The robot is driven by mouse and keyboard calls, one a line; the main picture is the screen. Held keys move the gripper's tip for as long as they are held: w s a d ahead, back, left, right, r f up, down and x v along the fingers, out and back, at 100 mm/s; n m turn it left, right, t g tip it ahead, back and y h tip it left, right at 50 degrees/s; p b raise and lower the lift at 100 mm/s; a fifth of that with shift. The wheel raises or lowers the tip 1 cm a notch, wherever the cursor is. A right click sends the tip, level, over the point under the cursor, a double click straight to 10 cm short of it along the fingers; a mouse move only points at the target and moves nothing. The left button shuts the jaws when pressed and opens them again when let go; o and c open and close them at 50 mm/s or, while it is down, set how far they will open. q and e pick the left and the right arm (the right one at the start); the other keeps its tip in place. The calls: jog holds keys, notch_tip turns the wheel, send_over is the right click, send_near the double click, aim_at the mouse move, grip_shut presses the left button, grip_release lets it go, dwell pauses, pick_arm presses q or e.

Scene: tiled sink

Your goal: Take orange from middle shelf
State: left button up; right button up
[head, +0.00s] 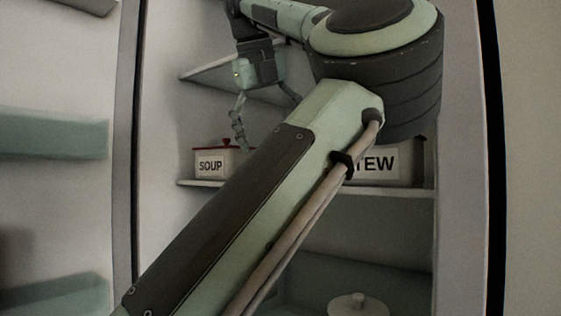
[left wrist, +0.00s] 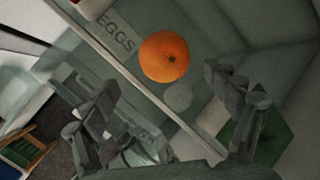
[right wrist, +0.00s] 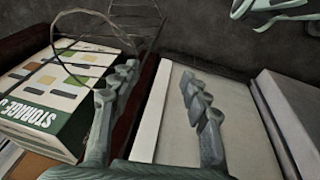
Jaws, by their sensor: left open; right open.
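The orange (left wrist: 164,57) shows whole in the left wrist view, on a glassy shelf surface, beyond the fingertips. My left gripper (left wrist: 166,88) is open and empty, its two fingers spread to either side below the orange in the picture and apart from it. In the head view my left gripper (head: 263,108) hangs inside the shelf unit, above the shelf (head: 310,187) with the SOUP container. The orange is not visible in the head view. My right gripper (right wrist: 162,82) is open, with nothing seen held between its fingers.
A SOUP container (head: 212,162) and a STEW container (head: 398,162), partly covered by my arm, stand on one shelf. A lidded pot (head: 358,305) is lower down. EGGS lettering (left wrist: 114,32) lies beside the orange. A storage box (right wrist: 70,95) is near my right gripper.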

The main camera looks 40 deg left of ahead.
pick_arm(q)
jog(key=shift+w+a, duration=0.1)
jog(key=shift+w, duration=0.15)
jog(key=x, duration=0.5)
jog(key=shift+w+a, duration=0.15)
jog(key=shift+w, duration=0.2)
jog(key=c, duration=1.4)
